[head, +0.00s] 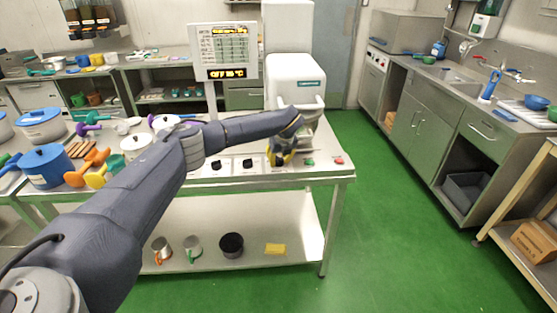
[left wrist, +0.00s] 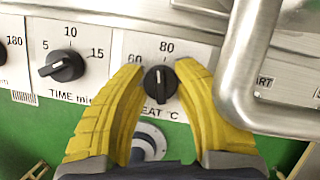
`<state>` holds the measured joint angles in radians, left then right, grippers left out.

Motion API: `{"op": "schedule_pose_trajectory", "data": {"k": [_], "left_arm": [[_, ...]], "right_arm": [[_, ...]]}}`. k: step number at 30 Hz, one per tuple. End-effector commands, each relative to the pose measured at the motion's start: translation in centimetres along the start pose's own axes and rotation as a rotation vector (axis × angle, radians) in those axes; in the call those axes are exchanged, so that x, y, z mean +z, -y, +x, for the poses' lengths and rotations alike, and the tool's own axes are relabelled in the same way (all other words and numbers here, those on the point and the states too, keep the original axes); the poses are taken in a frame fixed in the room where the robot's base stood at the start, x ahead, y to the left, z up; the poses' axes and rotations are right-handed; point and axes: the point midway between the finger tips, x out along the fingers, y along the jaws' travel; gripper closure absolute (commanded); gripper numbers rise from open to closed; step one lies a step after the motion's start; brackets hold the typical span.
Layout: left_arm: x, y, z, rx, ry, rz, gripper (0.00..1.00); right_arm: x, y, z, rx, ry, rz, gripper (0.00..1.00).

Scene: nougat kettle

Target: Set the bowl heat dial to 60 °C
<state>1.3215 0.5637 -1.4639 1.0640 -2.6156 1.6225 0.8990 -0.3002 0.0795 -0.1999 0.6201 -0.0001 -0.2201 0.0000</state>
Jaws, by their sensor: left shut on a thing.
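The heat dial (left wrist: 160,84) is a black round knob on the white panel, marked HEAT °C, in the left wrist view. Its white pointer line stands about upright, toward the 80 mark. The 60 mark lies to the upper left, partly covered by a finger. My left gripper (left wrist: 161,66) has its yellow fingers on either side of the knob and is shut on it. In the head view, my left gripper (head: 281,157) is at the front panel of the machine and hides the dial. My right gripper is in neither view.
The time dial (left wrist: 63,66) is left of the heat dial. A metal bar (left wrist: 237,70) passes close on the right. In the head view, a green button (head: 309,161) and red button (head: 340,160) sit right of my gripper. A display (head: 225,73) stands behind.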

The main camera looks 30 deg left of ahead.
Motion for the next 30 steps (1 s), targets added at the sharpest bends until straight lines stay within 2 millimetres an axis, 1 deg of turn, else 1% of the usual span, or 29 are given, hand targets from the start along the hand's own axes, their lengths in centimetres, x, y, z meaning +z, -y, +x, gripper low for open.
{"op": "schedule_pose_trajectory", "data": {"k": [2,3,9,17,20,23,29,30], "left_arm": [[-0.1,-0.1,0.1,0.002,-0.001,0.001,0.99],[-0.1,-0.1,0.2,0.002,-0.001,0.001,0.66],[-0.1,-0.1,0.1,0.001,-0.001,0.001,0.44],[0.0,0.0,-0.1,0.0,0.0,0.001,0.44],[0.1,0.0,-0.6,-0.001,0.001,0.001,0.44],[0.1,0.0,-1.7,-0.002,0.001,0.001,0.44],[0.1,0.0,-5.5,-0.002,0.003,0.002,0.44],[-1.0,0.0,-5.3,0.0,-0.001,0.006,0.44]], "right_arm": [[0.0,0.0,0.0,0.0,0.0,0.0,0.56],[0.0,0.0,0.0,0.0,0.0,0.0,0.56],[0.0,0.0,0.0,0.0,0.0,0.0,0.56],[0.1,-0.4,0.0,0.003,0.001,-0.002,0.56],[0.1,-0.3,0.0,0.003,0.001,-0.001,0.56],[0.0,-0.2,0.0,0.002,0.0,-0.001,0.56],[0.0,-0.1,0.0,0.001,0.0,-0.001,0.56],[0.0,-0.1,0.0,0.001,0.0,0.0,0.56]]}}
